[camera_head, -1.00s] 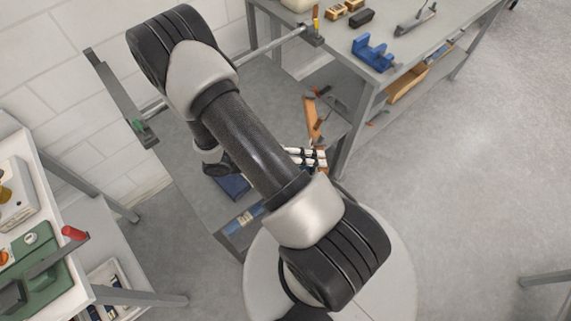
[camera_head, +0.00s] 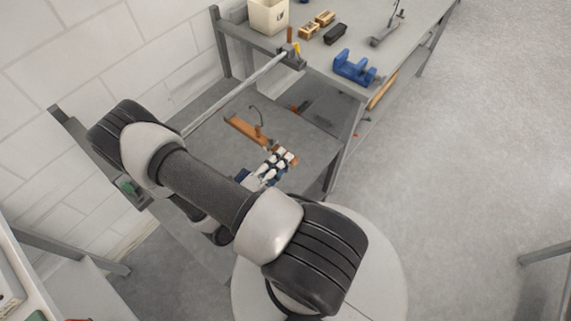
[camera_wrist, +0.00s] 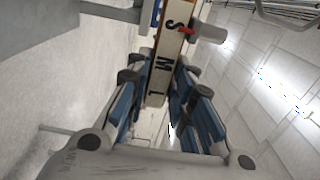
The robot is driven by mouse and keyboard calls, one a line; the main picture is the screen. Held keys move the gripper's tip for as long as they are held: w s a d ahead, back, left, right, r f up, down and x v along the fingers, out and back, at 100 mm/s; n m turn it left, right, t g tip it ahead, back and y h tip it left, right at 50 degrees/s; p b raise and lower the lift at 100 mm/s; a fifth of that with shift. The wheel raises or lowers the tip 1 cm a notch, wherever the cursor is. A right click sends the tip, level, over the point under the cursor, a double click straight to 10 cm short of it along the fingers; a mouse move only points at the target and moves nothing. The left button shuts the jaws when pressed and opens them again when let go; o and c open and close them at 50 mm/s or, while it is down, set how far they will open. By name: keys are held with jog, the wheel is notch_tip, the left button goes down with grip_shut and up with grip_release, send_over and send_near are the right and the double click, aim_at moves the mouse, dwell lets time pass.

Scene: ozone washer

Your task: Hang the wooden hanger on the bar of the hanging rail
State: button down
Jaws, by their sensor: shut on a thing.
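The wooden hanger (camera_head: 241,128) is an orange-brown bar with a thin dark hook (camera_head: 258,117) standing up from it. My gripper (camera_head: 277,160) is shut on its near, right-hand part. In the wrist view my gripper (camera_wrist: 160,92) has its blue-padded fingers on both sides of a wooden piece (camera_wrist: 168,62) lettered S, M, L. The hanging rail's pale bar (camera_head: 236,92) runs diagonally from the lower left to a bracket at the workbench. The hook shows to the right of the bar and looks apart from it; its height against the bar is unclear.
The workbench (camera_head: 318,60) at the upper right holds a blue tool (camera_head: 355,68), a cream bin (camera_head: 268,16) and small blocks. A grey upright plate with a green part (camera_head: 127,186) stands at the bar's left end. A grey lower surface (camera_head: 290,138) lies under the hanger.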

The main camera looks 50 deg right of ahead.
aim_at(253, 140)
jog(key=shift+w+d+b, duration=0.15)
jog(key=shift+w+b, duration=0.5)
jog(key=shift+w, duration=2.25)
jog(key=shift+w+d+b, duration=0.15)
jog(key=shift+w+b, duration=0.45)
jog(key=shift+w, duration=2.3)
jog(key=shift+f+b, duration=1)
jog(key=shift+f, duration=0.4)
jog(key=c, duration=1.3)
grip_release()
jog(key=shift+s, duration=0.1)
jog(key=a, duration=1.2)
jog(key=shift+w, duration=0.35)
